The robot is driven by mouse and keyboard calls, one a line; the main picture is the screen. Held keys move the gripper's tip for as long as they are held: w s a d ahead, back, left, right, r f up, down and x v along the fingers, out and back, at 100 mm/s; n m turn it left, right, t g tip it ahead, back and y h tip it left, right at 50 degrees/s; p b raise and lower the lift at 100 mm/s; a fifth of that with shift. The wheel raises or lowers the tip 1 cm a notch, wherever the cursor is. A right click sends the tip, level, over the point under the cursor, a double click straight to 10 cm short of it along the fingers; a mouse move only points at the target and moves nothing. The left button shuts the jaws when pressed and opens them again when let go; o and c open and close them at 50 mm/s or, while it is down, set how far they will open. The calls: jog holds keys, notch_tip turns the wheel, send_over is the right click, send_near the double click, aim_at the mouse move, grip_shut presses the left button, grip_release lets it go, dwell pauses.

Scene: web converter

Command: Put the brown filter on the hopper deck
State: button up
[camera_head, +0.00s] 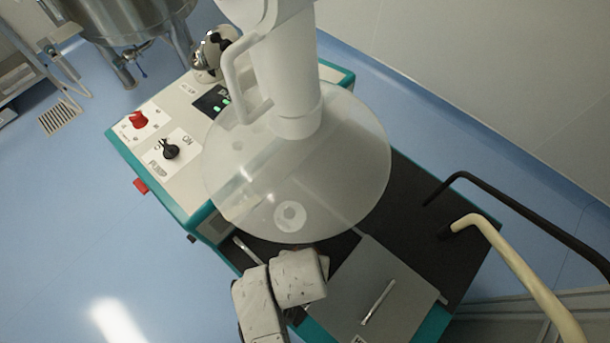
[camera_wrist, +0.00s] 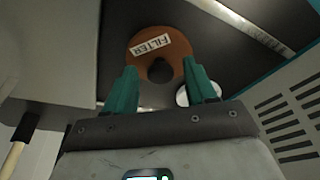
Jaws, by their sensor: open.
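In the head view the filter and my fingers are hidden; only my arm (camera_head: 285,280) shows at the lower middle. The machine has a dark top (camera_head: 405,210) under a large translucent disc (camera_head: 345,165) with a white cylinder; I cannot tell which part is the hopper deck.
A grey lid (camera_head: 345,300) with a bar handle lies at the machine's front. A control panel (camera_head: 165,150) with a red knob is at the left. Black (camera_head: 520,210) and cream (camera_head: 520,265) rails rise at the right. A small pale round part (camera_wrist: 183,95) is near the right finger.

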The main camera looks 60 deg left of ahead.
jog(key=v, duration=0.8)
jog(key=shift+a, duration=0.1)
jog(key=w+d, duration=0.2)
jog(key=d, duration=0.1)
jog(key=w+d+f+m, duration=0.1)
jog(key=d, duration=0.1)
jog(key=w+d+m+h, duration=0.1)
jog(key=w+d, duration=0.1)
jog(key=d, duration=0.1)
jog(key=shift+w+d+f, duration=0.15)
jog(key=shift+w+d, duration=0.15)
jog(key=w+d+m, duration=0.1)
jog(key=d, duration=0.6)
jog(key=w+d+f+m, duration=0.1)
jog(key=d, duration=0.3)
jog(key=shift+w+d+m+h, duration=0.15)
jog(key=shift+w+m+h, duration=0.15)
jog(key=shift+w+h, duration=0.1)
jog(key=s+d+m, duration=0.2)
jog(key=s+d, duration=0.1)
jog(key=d, duration=0.6)
jog(key=s+d+m+g, duration=0.1)
jog(key=s+d+m, duration=0.2)
jog(key=d, duration=0.7)
jog(key=shift+s+d+f+h, duration=0.2)
jog(key=shift+s+f+h, duration=0.2)
jog(key=shift+s, duration=0.35)
